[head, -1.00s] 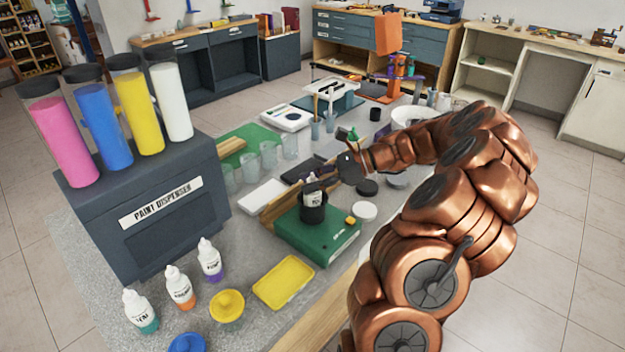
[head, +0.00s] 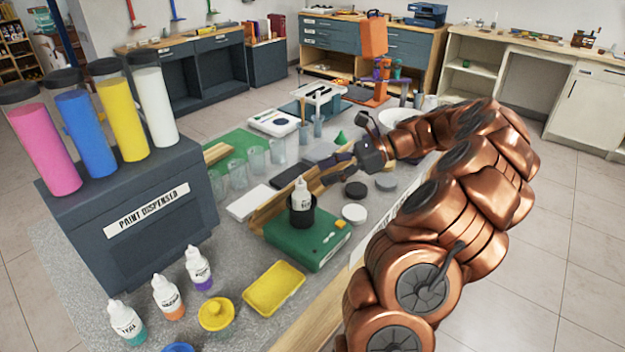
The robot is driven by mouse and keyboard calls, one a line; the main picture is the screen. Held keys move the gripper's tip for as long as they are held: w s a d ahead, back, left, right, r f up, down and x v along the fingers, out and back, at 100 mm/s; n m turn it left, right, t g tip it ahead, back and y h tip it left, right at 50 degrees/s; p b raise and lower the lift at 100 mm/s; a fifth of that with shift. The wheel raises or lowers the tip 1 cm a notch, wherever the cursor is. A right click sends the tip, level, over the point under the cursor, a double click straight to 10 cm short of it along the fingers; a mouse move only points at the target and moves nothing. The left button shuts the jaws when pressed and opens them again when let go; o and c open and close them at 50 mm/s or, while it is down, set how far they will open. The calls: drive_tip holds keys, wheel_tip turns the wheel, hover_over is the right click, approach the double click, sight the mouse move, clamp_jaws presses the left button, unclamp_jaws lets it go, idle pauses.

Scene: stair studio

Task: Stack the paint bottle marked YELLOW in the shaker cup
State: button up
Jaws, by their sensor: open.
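A white paint bottle (head: 301,193) with a nozzle top stands upright in the black shaker cup (head: 302,216). Its lower part is hidden by the cup wall, and its label is too small to read for sure. The cup sits on the green shaker base (head: 293,244). My gripper (head: 342,146) is open and empty, behind and to the right of the bottle. Its fingers are spread wide, one low toward the bottle and one raised, and it appears clear of the bottle.
Several labelled bottles, one with a teal base (head: 127,322), stand at the front left. A yellow tray (head: 274,288) and yellow bowl (head: 216,315) lie near the front edge. Clear cups (head: 257,160) stand behind a wooden rail. The paint dispenser (head: 130,220) blocks the left.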

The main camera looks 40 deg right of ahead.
drive_tip(key=shift+v, duration=2.25)
drive_tip(key=s+a+n+g+h, duration=0.1)
drive_tip(key=s+a+n+g, duration=0.2)
drive_tip(key=a, duration=0.6)
drive_tip(key=a+r+n+g+h, duration=0.1)
drive_tip(key=a+n+g, duration=0.1)
drive_tip(key=a+n, duration=0.6)
drive_tip(key=s+a+n+g+h, duration=0.1)
drive_tip(key=s+a+n+g, duration=0.15)
drive_tip(key=a, duration=0.85)
drive_tip(key=s+a+f+n+g+h, duration=0.2)
drive_tip(key=s+a+f+n+h, duration=0.25)
drive_tip(key=s, duration=0.45)
drive_tip(key=s+d+f+n+h, duration=0.2)
drive_tip(key=s+f+n+h, duration=0.2)
drive_tip(key=s, duration=0.6)
drive_tip(key=shift+d+n, duration=0.15)
drive_tip(key=shift+n, duration=1.05)
drive_tip(key=shift+s+t, duration=0.1)
drive_tip(key=shift+t, duration=0.15)
